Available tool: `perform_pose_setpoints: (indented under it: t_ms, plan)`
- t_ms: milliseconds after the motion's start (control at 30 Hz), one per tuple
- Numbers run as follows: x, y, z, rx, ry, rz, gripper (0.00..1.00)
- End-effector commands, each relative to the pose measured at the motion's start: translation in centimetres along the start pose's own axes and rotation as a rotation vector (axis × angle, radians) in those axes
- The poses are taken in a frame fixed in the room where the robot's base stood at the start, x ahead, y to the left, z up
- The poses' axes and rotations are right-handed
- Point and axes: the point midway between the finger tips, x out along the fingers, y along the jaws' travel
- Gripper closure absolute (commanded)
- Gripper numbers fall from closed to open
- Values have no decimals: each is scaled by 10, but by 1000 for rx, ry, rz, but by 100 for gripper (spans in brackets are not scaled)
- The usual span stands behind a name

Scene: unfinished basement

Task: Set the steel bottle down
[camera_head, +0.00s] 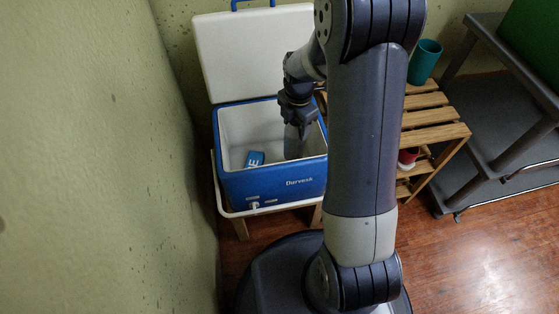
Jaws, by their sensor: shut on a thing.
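My gripper (297,117) points down into the open blue cooler (270,186) and is shut on the steel bottle (292,143). The bottle is grey and hangs roughly upright below the fingers, inside the white-lined cooler toward its right side. My arm hides part of the cooler's right edge. I cannot tell whether the bottle's base touches the cooler floor.
A blue block with a white letter (255,158) lies in the cooler, left of the bottle. The raised white lid (248,50) stands behind. A slatted wooden rack (430,117) with a teal cup (425,62) and a red-and-white item (407,158) is right. Walls are close left.

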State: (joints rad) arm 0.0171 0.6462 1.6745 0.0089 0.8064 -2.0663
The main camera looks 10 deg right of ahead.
Motion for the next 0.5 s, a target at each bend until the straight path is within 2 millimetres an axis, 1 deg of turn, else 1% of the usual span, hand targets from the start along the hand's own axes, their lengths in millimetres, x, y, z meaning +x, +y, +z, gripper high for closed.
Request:
perform_pose_setpoints:
  t_ms: [33, 200, 433, 500]
  plan:
    - [14, -1, 0, -1, 3, -5, 100]
    - [42, -2, 0, 0, 2, -3, 100]
    - [58, -1, 0, 1, 1, -2, 100]
    - [68, -2, 0, 1, 2, -3, 100]
